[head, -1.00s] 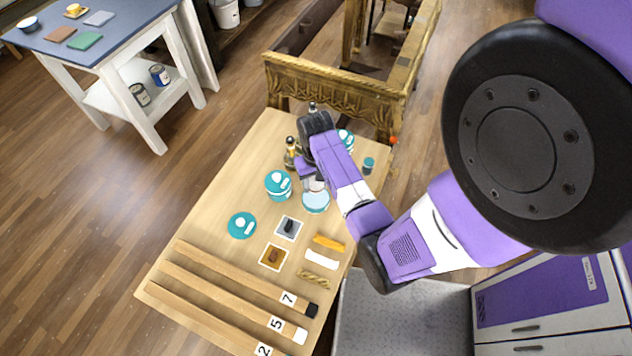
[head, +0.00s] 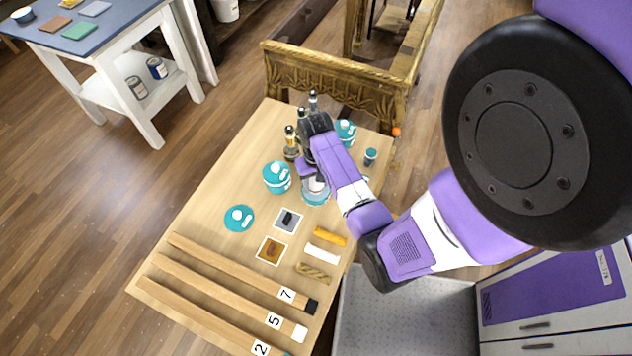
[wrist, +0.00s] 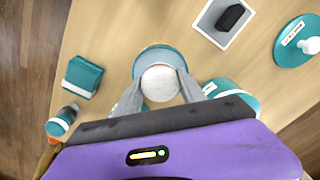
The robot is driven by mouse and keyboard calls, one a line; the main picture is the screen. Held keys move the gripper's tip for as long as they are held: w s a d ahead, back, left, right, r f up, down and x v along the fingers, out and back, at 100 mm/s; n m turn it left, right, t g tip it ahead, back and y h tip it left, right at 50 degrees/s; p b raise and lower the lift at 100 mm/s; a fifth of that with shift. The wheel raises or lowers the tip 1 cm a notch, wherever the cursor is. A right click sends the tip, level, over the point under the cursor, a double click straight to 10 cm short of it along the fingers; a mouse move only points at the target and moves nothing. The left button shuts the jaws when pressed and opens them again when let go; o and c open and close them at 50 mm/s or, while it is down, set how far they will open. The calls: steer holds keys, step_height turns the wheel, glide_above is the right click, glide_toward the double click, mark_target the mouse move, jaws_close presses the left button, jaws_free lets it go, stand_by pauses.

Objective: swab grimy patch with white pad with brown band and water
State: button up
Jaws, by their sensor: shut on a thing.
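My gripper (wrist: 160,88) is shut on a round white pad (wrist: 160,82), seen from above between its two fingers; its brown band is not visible. The pad is over or inside the opening of a round teal-rimmed container (wrist: 138,65), which also shows in the head view (head: 316,198). I cannot tell whether the pad touches the water. In the head view my gripper (head: 313,180) is low over this container, partly hidden by my wrist. The gilt console (head: 335,88) stands beyond the table. I cannot make out a grimy patch on it.
Dark bottles (head: 291,143) and a teal-lidded jar (head: 345,132) crowd around my wrist. Another teal jar (head: 277,177) stands left of the container, and a teal lid (head: 239,218) lies nearer. Small trays, coloured strips and long wooden sticks (head: 230,272) cover the table's near part.

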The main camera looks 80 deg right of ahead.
steer(key=shift+f, duration=0.65)
stand_by(2.3)
steer(key=shift+r, duration=0.1)
step_height(320, 180, up, 5)
steer(key=p, duration=0.5)
steer(key=shift+r, duration=1)
